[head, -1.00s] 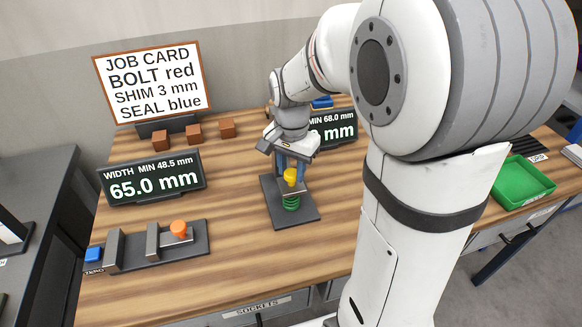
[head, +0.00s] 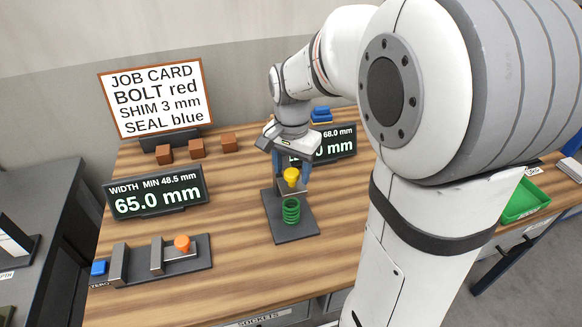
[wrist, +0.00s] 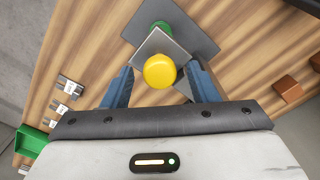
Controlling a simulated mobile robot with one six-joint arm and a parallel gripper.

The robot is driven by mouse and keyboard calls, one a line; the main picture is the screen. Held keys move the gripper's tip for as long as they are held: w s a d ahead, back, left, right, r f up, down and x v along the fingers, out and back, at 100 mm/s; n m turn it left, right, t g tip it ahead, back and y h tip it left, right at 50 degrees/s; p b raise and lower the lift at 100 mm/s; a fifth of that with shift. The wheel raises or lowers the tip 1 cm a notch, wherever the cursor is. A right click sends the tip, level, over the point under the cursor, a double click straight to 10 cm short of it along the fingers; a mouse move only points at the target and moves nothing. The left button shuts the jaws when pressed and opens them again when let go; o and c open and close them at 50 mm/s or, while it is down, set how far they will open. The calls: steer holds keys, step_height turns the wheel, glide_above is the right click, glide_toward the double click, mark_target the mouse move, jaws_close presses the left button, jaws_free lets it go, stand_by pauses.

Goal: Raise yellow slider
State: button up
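The yellow slider knob (head: 291,176) is at the top of a small grey plate, above a green spring (head: 291,211) on a dark base plate (head: 292,232). In the wrist view the yellow knob (wrist: 160,71) lies between the two blue fingers of my gripper (wrist: 160,80), with a visible gap on each side. The grey slider plate (wrist: 172,45) shows beneath it. My gripper (head: 291,170) is open around the knob from above. The display (head: 334,147) behind reads MIN 68.0 mm; its large reading is partly hidden by my gripper.
A second fixture with an orange knob (head: 182,243) stands at front left, near a display (head: 155,192) reading 65.0 mm. Brown blocks (head: 197,148) sit before the job card (head: 157,97). A green tray (head: 522,203) is at right. Bare table lies in front of the base plate.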

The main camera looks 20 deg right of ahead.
mark_target(292, 172)
steer(key=shift+r+b, duration=0.3)
steer(key=shift+r, duration=3.65)
steer(key=s+f+n+t, duration=0.3)
steer(key=s+f+n, duration=0.2)
steer(key=s+n, duration=0.4)
steer(key=s, duration=0.5)
steer(key=shift+s+f, duration=0.2)
